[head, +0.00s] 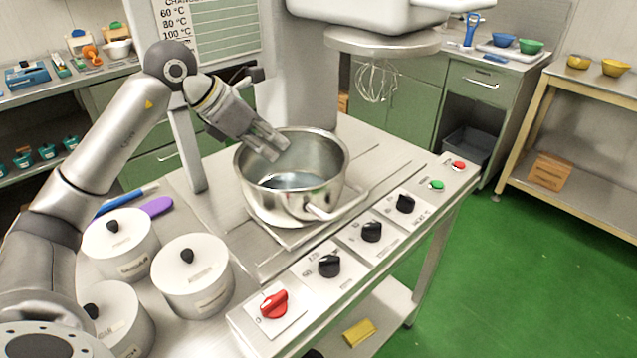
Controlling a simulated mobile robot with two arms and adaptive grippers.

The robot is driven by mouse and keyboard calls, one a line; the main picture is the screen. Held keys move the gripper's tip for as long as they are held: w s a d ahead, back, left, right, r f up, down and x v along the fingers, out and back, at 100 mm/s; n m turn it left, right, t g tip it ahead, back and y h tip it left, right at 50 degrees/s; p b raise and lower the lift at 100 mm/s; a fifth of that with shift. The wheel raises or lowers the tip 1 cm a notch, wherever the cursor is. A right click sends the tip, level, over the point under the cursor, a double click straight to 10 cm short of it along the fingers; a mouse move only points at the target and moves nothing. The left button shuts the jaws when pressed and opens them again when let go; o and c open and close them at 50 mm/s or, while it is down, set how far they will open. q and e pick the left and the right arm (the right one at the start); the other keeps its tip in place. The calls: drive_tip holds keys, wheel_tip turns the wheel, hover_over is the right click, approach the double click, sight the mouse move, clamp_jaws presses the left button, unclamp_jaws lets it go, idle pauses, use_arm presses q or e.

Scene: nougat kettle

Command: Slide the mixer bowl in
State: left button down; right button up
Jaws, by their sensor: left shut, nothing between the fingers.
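The steel mixer bowl (318,190) stands on a flat sliding plate (303,238) on the metal table, with its handle toward the front right. A little clear liquid or a shiny bottom shows inside. The mixer head (385,14) with its wire whisk (377,82) hangs behind and to the right of the bowl, apart from it. My right gripper is not in view.
Several white lidded pots (193,277) stand at the table's left front. A purple spatula (157,206) lies behind them. Black knobs (372,232) and a red knob (274,303) line the front edge. A post (187,150) rises left of the bowl.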

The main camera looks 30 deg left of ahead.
use_arm(q)
drive_tip(key=p, duration=0.2)
approach(320, 168)
drive_tip(key=s+d+f, duration=0.2)
drive_tip(key=d+f, duration=0.1)
drive_tip(key=shift+s+d, duration=0.1)
drive_tip(key=shift+s, duration=0.25)
drive_tip(key=w, duration=0.1)
drive_tip(key=w+d+f, duration=0.1)
drive_tip(key=shift+w+d+p, duration=0.3)
drive_tip(key=shift+w+d, duration=0.05)
drive_tip(key=shift+w+d+f, duration=0.25)
drive_tip(key=shift+w+d, duration=0.1)
drive_tip(key=shift+w, duration=0.2)
